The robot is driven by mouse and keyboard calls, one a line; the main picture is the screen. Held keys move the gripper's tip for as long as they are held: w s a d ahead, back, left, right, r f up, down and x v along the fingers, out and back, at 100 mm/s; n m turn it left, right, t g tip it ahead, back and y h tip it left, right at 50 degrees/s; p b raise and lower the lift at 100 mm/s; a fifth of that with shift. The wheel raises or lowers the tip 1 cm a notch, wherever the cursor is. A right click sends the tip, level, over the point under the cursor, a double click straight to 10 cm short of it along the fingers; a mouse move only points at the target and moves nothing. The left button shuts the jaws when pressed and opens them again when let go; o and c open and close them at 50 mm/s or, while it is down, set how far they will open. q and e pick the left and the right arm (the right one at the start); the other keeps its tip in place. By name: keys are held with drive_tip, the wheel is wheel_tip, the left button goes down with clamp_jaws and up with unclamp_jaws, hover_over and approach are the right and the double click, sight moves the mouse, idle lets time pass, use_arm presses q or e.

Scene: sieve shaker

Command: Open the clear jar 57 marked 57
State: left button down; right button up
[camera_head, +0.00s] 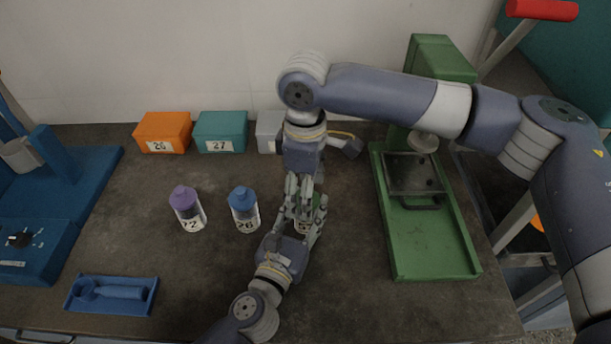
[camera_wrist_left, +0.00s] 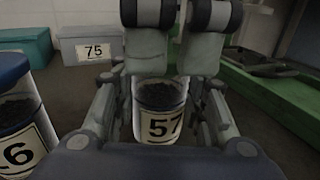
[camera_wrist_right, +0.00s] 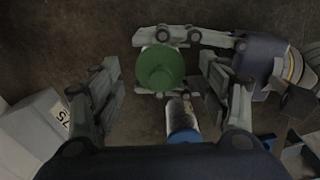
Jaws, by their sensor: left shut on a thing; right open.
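Clear jar 57 shows its label and dark contents in the left wrist view (camera_wrist_left: 160,126). Its green lid (camera_wrist_right: 160,67) is seen from above in the right wrist view. My left gripper (camera_head: 305,228) is shut on the jar's body from the front, a finger on each side. The jar stands upright. My right gripper (camera_wrist_right: 160,90) is open and points down over the jar, its fingers apart on either side of the lid and not touching it in the right wrist view. In the head view the grippers mostly hide the jar.
A blue-lidded jar 26 (camera_head: 244,212) and a purple-lidded jar (camera_head: 187,210) stand left of the grippers. Orange (camera_head: 163,131), teal (camera_head: 220,131) and grey (camera_head: 269,130) boxes line the back. A green machine (camera_head: 433,240) stands right. A blue tray (camera_head: 112,295) lies front left.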

drive_tip(key=shift+f, duration=0.15)
drive_tip(key=shift+c, duration=0.3)
drive_tip(key=c, duration=1.2)
drive_tip(key=shift+r, duration=0.25)
drive_tip(key=shift+r, duration=0.9)
drive_tip(key=shift+r, duration=0.15)
drive_tip(key=shift+r, duration=1.9)
use_arm(q)
drive_tip(key=c, duration=0.9)
unclamp_jaws()
